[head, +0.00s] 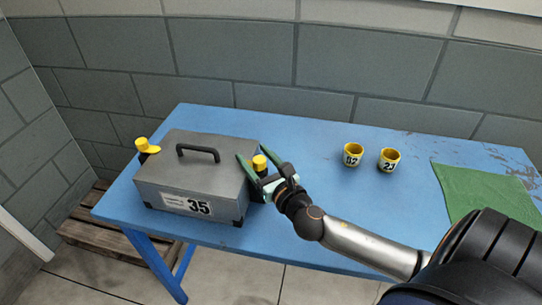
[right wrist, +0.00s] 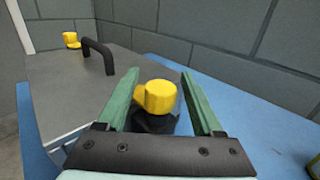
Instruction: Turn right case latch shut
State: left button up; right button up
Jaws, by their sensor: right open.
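A grey case (head: 197,166) with a black handle and a "35" label stands on the blue table. Its right latch (head: 260,163) is a yellow knob on a dark mount at the case's right side; in the right wrist view the knob (right wrist: 158,97) has a lobe pointing left, towards the case. The left latch (head: 145,146) is a similar yellow knob at the case's left side. My right gripper (head: 256,158) is open, its green fingers on either side of the right latch, with gaps showing in the right wrist view. My left gripper is out of view.
A green mat (head: 485,190) lies at the right. A block wall (head: 340,60) rises behind. The table between case and cups is clear.

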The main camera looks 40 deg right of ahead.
pick_arm(q)
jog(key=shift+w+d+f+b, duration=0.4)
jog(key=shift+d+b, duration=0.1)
jog(key=shift+b, duration=0.3)
pick_arm(e)
jog(key=s+a, duration=0.1)
jog(key=s, duration=1)
jog(key=shift+s, duration=0.15)
jog(key=shift+a, duration=0.1)
